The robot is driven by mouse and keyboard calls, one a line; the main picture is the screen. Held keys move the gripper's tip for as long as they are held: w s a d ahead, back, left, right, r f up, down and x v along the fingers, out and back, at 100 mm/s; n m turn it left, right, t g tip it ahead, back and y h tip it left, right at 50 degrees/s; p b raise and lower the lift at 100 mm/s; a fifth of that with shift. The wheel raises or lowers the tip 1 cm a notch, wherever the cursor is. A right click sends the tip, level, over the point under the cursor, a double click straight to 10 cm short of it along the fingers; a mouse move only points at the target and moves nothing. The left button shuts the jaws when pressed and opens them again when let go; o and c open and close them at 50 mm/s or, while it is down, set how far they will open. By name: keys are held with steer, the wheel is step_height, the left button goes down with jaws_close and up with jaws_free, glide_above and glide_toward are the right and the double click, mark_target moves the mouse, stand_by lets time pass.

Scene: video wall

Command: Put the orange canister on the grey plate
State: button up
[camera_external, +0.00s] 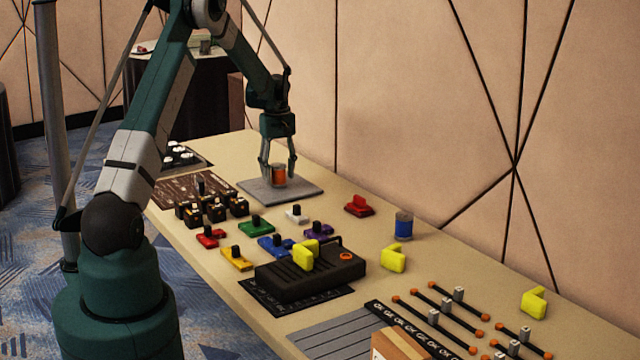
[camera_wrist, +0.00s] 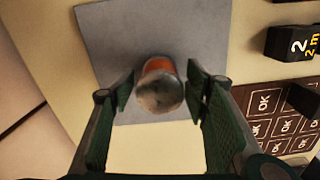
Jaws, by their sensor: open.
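The orange canister (camera_external: 279,174) stands upright on the grey plate (camera_external: 302,190) at the far end of the table. In the wrist view the canister (camera_wrist: 159,86) shows its round metallic top and an orange side, over the grey plate (camera_wrist: 110,40). My gripper (camera_external: 278,175) is low over the plate, with its fingers on either side of the canister. In the wrist view my gripper (camera_wrist: 160,92) is open, with a gap between each finger pad and the canister.
A blue canister (camera_external: 403,225) stands at the table's right edge. Several coloured switch blocks, such as a green one (camera_external: 256,226) and a red one (camera_external: 359,206), lie nearby. A brown OK-printed board (camera_wrist: 280,120) lies beside the plate. The wall is close behind the table.

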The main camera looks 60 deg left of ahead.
step_height(320, 180, up, 11)
steer(key=shift+f+p, duration=0.1)
steer(key=shift+p, duration=0.8)
stand_by(0.4)
steer(key=shift+d+r, duration=0.2)
steer(key=d+r+m+t, duration=0.1)
steer(key=d+r+m, duration=0.1)
steer(key=d+r, duration=0.6)
steer(key=d+r+m+t, duration=0.1)
steer(key=d+r+m, duration=0.1)
steer(key=d+r, duration=0.65)
steer(key=s+d+r+m+t+y, duration=0.1)
steer(key=s+d+r+m, duration=0.2)
steer(key=d, duration=0.7)
steer(key=s+d+r+m, duration=0.1)
steer(key=s+d+r, duration=0.3)
steer(key=d, duration=0.6)
steer(key=s+d+r+m+t, duration=0.2)
steer(key=s+d+m, duration=0.2)
steer(key=s+d, duration=1.05)
steer(key=s+d+f+m+t+h, duration=0.1)
steer(key=s+d+f+m, duration=0.3)
steer(key=s+d, duration=0.6)
steer(key=s+f+t, duration=0.1)
steer(key=s, duration=0.1)
steer(key=shift+s+f, duration=0.35)
steer(key=shift+f, duration=0.05)
